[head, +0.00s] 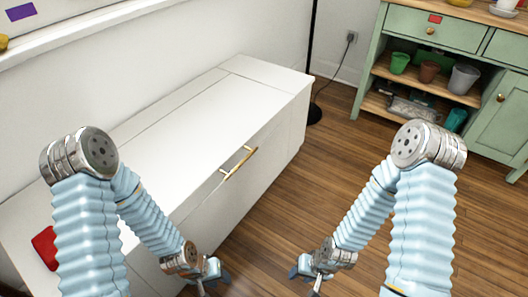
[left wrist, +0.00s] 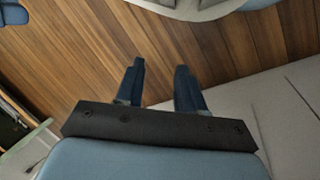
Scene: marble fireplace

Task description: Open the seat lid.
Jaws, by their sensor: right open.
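The seat is a long white bench along the wall, and its white lid (head: 185,135) lies flat and closed. A brass bar handle (head: 238,163) sits at the lid's front edge. My left gripper (head: 212,277) is in front of the bench, low and nearer to me than the handle, apart from it. In the left wrist view its two dark fingers (left wrist: 160,78) stand apart with nothing between them, over the floor beside the pale bench surface (left wrist: 275,110). My right gripper (head: 306,270) is open over the floor to the right, away from the bench.
A red object (head: 45,247) lies on the near left end of the bench. A green cabinet (head: 440,65) with pots stands at the back right. A black pole's base (head: 314,114) stands beyond the bench's far end. The wood floor (head: 300,190) between is clear.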

